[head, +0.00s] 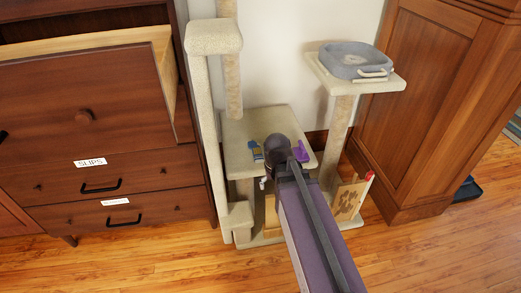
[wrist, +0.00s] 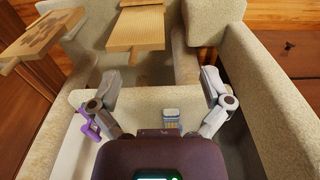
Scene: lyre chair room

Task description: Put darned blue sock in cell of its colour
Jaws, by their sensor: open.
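In the head view my arm hides most of the gripper. No colour-marked cell is clearly visible.
A purple thing (head: 301,152) lies on the same platform, and beside my left finger in the wrist view (wrist: 90,124). The cat tree's post (head: 207,120) and grey-bowl shelf (head: 356,85) rise nearby. A dresser (head: 100,185) with an open top drawer stands left. Floor in front is clear.

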